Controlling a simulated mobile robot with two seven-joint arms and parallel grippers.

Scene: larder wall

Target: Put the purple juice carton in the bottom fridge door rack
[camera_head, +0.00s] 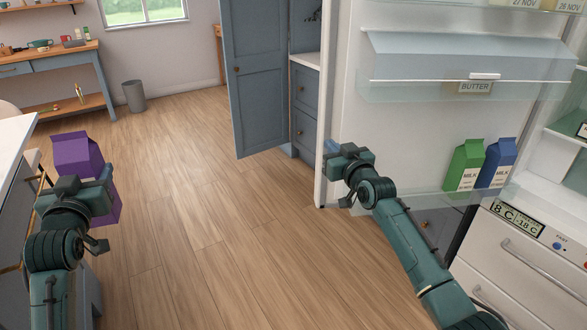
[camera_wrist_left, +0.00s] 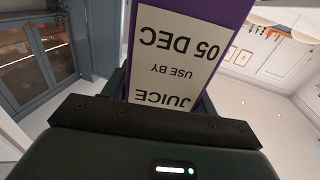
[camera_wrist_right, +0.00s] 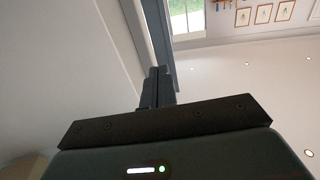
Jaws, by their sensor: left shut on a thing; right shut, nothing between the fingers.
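The purple juice carton (camera_head: 76,152) is held upright at the left of the head view, above the floor. My left gripper (camera_head: 92,195) is shut on it, and its fingertips are partly hidden. In the left wrist view the carton's label (camera_wrist_left: 175,55) reads juice, use by 05 DEC. The bottom fridge door rack (camera_head: 430,198) is a clear bin low on the open door. A green milk carton (camera_head: 465,166) and a blue milk carton (camera_head: 497,164) stand at its right end; its left part looks empty. My right gripper (camera_head: 340,163) is shut and empty by the door's free edge; contact is unclear.
The white fridge door (camera_head: 400,130) stands open, with a covered butter shelf (camera_head: 465,60) above the rack. White drawers (camera_head: 515,260) are at the lower right. A blue cupboard door (camera_head: 255,80) is open behind. A pale counter (camera_head: 12,140) is at far left. The middle floor is clear.

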